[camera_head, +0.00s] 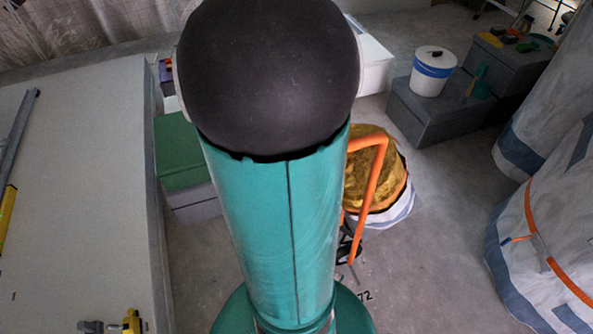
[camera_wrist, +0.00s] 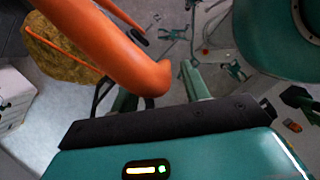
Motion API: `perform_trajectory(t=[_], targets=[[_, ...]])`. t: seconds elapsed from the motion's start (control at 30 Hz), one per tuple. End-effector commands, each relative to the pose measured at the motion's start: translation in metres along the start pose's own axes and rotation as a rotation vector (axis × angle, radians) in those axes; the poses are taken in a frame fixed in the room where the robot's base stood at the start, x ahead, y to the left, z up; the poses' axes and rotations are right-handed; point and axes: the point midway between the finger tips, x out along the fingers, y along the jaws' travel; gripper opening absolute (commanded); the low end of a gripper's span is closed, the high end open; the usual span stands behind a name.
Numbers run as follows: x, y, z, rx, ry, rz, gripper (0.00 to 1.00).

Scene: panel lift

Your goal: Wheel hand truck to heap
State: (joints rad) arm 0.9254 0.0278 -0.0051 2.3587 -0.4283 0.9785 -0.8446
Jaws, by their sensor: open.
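In the wrist view the orange tube (camera_wrist: 110,50) runs from upper left and bends near my gripper (camera_wrist: 158,88). My gripper's teal fingers are apart, with the tube's bend in front of or between them; I cannot tell if they touch. A yellow-brown mound (camera_head: 396,163) in a white wrapping stands behind the handle, also in the wrist view (camera_wrist: 65,55). I cannot tell whether it is the heap or a load on the truck.
A pale panel or board (camera_head: 75,190) fills the left. A green-topped box (camera_head: 181,150) stands beside it. A white bucket (camera_head: 432,75) sits on a dark grey block (camera_head: 432,118). Large wrapped columns (camera_head: 550,230) stand at right. Grey floor (camera_head: 440,270) is clear between.

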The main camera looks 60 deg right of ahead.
Motion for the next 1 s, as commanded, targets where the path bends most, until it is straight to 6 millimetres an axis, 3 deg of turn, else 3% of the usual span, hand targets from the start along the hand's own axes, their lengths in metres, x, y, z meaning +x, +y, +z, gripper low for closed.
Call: perform_trajectory(t=[0.3, 0.53, 1.0], targets=[[0.004, 0.0, 0.0, -0.001, 0.001, 0.001, 0.46], [0.003, 0.0, 0.0, -0.001, 0.0, 0.001, 0.01], [0.004, 0.01, 0.003, 0.0, 0.001, 0.001, 0.0]])
